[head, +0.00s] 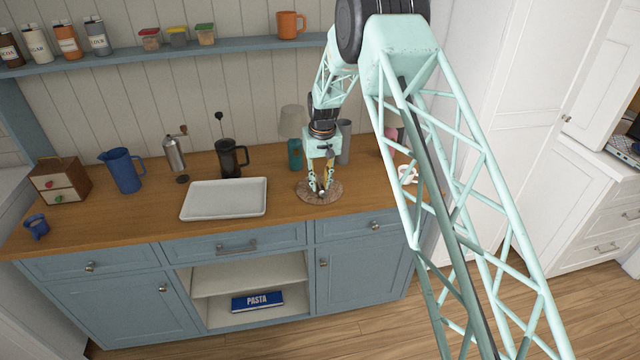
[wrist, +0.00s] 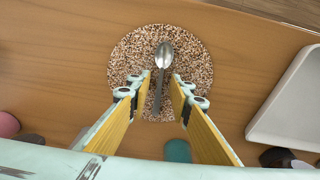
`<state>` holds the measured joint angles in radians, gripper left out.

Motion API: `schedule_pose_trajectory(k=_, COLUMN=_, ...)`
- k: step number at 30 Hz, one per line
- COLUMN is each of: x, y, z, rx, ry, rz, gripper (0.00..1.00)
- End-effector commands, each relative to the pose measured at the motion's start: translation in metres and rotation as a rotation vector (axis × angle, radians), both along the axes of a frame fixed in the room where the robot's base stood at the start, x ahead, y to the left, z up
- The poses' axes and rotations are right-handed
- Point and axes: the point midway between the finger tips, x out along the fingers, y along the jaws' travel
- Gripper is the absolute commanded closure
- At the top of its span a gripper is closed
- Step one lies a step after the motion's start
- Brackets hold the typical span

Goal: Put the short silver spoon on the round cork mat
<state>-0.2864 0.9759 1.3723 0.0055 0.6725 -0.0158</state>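The speckled brown mat also shows on the wooden counter in the head view (head: 304,194). My gripper (wrist: 164,82) is open just above the mat, with one finger on each side of the spoon's handle and a visible gap on both sides. In the head view my gripper (head: 321,191) points down over the mat, and the spoon is hard to make out there.
A white tray (head: 224,199) lies left of the mat. Behind stand a French press (head: 230,160), a grinder (head: 174,154) and a teal-based lamp (head: 295,154). A white cup (head: 407,174) is to the right. Bare counter lies between tray and mat.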

Motion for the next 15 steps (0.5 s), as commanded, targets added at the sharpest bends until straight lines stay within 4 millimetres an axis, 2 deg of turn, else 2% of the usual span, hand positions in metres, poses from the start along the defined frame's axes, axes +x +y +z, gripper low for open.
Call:
schedule_pose_trajectory(k=8, x=0.0, y=0.0, z=0.004, rx=0.0, ry=0.0, rz=0.0, gripper=0.81)
schedule_pose_trajectory(k=15, x=-0.001, y=0.0, z=0.024, rx=0.001, ry=-0.002, rz=0.0, gripper=0.81)
